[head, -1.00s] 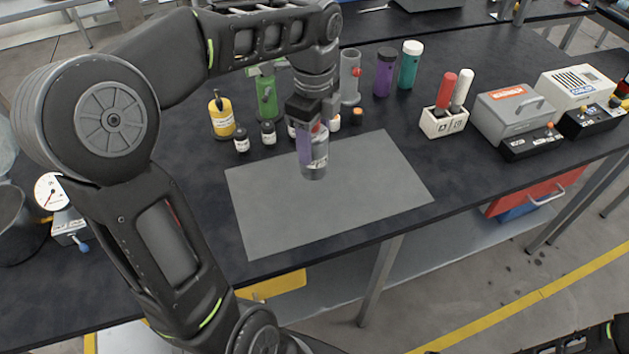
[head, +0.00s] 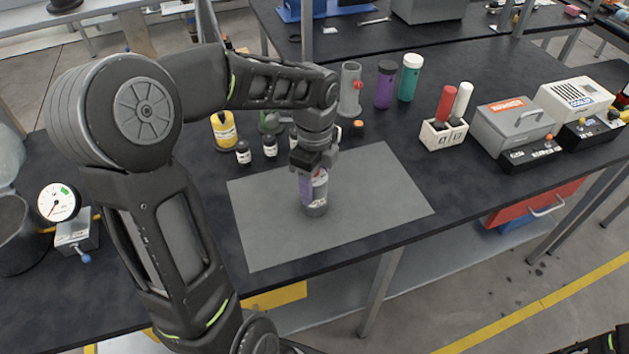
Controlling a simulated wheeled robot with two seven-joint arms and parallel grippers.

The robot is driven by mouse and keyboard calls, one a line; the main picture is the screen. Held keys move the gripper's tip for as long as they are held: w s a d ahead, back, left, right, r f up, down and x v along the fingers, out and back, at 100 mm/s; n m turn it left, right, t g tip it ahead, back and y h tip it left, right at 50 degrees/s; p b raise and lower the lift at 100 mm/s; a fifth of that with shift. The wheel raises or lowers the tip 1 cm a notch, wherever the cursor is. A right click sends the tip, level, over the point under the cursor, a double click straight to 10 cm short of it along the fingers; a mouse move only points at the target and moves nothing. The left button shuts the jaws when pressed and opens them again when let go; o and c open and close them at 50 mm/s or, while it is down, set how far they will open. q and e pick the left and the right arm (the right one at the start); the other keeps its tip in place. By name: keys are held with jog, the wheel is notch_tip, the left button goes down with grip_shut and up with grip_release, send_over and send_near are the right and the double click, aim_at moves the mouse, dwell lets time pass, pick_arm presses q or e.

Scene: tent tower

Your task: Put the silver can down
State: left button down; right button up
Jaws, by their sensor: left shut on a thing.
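The silver can (head: 315,203) has a purple and white label and stands upright at the grey mat (head: 375,215). Its base seems to be on or just above the mat; I cannot tell if it touches. My left gripper (head: 311,172) comes down from above and is shut on the can's upper part, hiding its top.
Behind the mat stand small dark bottles (head: 243,152), a yellow bottle (head: 224,130), a purple bottle (head: 386,84) and a teal bottle (head: 410,77). A white holder (head: 443,134) and grey box (head: 511,122) stand right. The mat's right part is clear.

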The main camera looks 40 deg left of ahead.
pick_arm(q)
jog(key=shift+f, duration=0.15)
jog(key=c, duration=0.6)
grip_release()
notch_tip(320, 180, up, 12)
jog(key=shift+r+b, duration=0.15)
jog(key=shift+b, duration=0.25)
dwell(0.3)
